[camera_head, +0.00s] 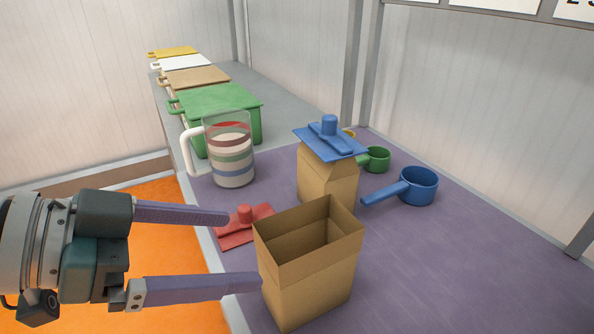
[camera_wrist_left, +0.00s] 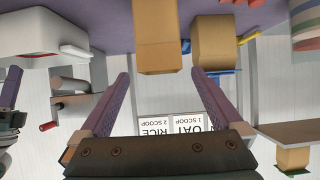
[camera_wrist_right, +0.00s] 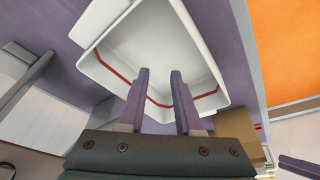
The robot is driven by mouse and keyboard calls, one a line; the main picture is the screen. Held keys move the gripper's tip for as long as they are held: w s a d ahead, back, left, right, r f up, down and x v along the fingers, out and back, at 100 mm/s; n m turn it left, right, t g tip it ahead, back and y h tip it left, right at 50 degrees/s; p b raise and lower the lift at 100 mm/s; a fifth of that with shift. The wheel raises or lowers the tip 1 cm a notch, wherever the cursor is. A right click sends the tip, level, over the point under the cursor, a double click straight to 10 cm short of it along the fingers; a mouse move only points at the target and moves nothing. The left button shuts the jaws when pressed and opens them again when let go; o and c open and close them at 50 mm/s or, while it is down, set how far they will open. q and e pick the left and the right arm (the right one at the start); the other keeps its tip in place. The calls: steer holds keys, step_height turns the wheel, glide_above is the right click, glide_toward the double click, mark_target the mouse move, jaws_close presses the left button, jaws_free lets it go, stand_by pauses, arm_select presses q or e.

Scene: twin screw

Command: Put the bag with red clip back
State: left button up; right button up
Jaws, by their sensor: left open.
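An open brown paper bag (camera_head: 308,262) stands upright on the purple table with no clip on it; it shows upside down in the left wrist view (camera_wrist_left: 157,40). A red clip (camera_head: 245,226) lies flat on the table beside it. A second brown bag (camera_head: 328,183) stands behind, with a blue clip (camera_head: 330,141) on its top. My left gripper (camera_head: 243,250) is open and empty, its fingertips to the left of the open bag, near the red clip. My right gripper (camera_wrist_right: 159,72) has a clear gap between its fingers, in front of a white container (camera_wrist_right: 110,22) with a red stripe.
A striped jug (camera_head: 230,150) stands behind the red clip. A green bin (camera_head: 215,110) and several others line the grey side surface. A blue scoop (camera_head: 416,187) and green scoop (camera_head: 376,158) lie right of the bags.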

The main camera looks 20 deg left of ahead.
arm_select(q)
steer(key=s+d+f+g+y, duration=0.2)
steer(key=s+d+f, duration=0.1)
steer(key=s+d, duration=0.1)
steer(key=s+a+f+n+g+y, duration=0.1)
steer(key=s+a+n+g+y, duration=0.3)
steer(key=s, duration=0.4)
steer(key=shift+s+a+f+n+y, duration=0.15)
steer(key=shift+s+a+n+y, duration=0.15)
steer(key=shift+n+y, duration=0.45)
